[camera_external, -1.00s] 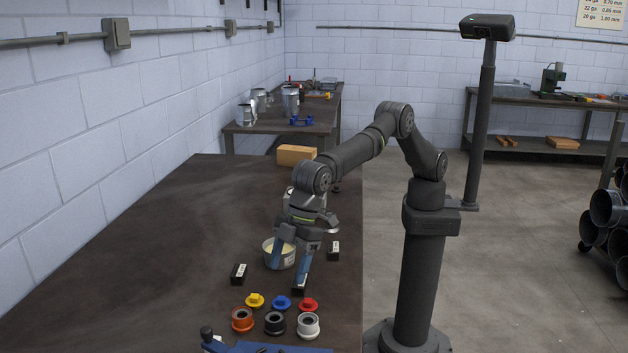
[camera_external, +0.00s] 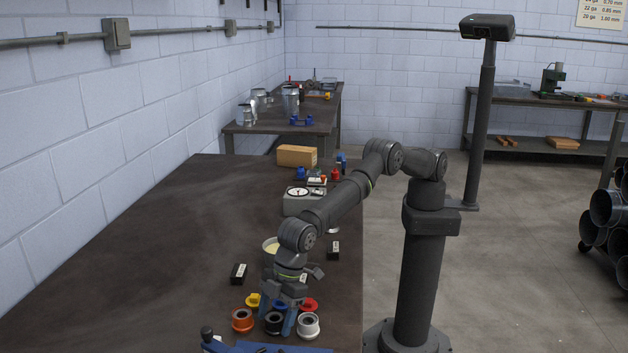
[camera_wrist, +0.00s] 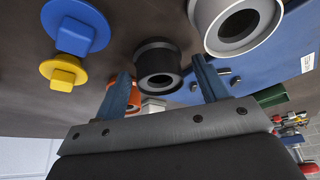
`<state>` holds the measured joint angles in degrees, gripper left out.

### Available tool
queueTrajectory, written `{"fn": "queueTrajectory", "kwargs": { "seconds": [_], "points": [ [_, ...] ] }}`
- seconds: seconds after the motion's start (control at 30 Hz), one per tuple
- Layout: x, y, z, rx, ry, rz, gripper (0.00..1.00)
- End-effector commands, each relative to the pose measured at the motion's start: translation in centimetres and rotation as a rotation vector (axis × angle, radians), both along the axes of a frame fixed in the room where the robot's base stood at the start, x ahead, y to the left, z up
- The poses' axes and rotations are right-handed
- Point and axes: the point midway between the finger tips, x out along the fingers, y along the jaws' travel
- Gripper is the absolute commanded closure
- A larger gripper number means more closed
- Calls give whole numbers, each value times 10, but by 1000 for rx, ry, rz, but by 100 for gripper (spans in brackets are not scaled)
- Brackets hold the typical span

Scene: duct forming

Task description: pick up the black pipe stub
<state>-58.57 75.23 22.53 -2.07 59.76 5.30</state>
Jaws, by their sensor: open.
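The black pipe stub (camera_external: 274,324) stands on the bench between the orange pipe stub (camera_external: 242,320) and the white pipe stub (camera_external: 308,326). My gripper (camera_external: 277,316) is open and points down at the black stub, its blue fingers partly covering it. In the wrist view the black stub (camera_wrist: 158,62) appears between the two fingers of my gripper (camera_wrist: 162,70), with visible space on both sides. The exact height of the fingertips against the stub is hard to tell. The white stub (camera_wrist: 236,22) is close beside one finger, and the orange stub (camera_wrist: 132,97) is partly hidden behind the other.
Yellow (camera_external: 254,300) and red (camera_external: 309,304) caps sit just behind the stubs; a blue cap (camera_wrist: 76,27) shows in the wrist view. A blue fixture (camera_external: 265,347) lies in front. A dial scale (camera_external: 299,202) stands farther back. The bench's left side is clear.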

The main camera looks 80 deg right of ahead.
Motion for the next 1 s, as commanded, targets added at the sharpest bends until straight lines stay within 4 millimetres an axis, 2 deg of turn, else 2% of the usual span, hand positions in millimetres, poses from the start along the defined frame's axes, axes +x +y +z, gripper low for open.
{"fn": "queueTrajectory", "kwargs": {
  "seconds": [0.33, 0.5, 0.57, 0.6, 0.87, 1.0],
  "points": [
    [1, 2, -5, 0, 0, -1, 35],
    [1, 1, -5, 0, 0, -1, 68],
    [1, 2, -5, 0, 0, -1, 80],
    [1, 1, -5, 0, 0, -1, 82],
    [2, 2, -4, 1, 0, -1, 82],
    [2, 2, 4, 2, -1, 0, 82]
  ]
}}
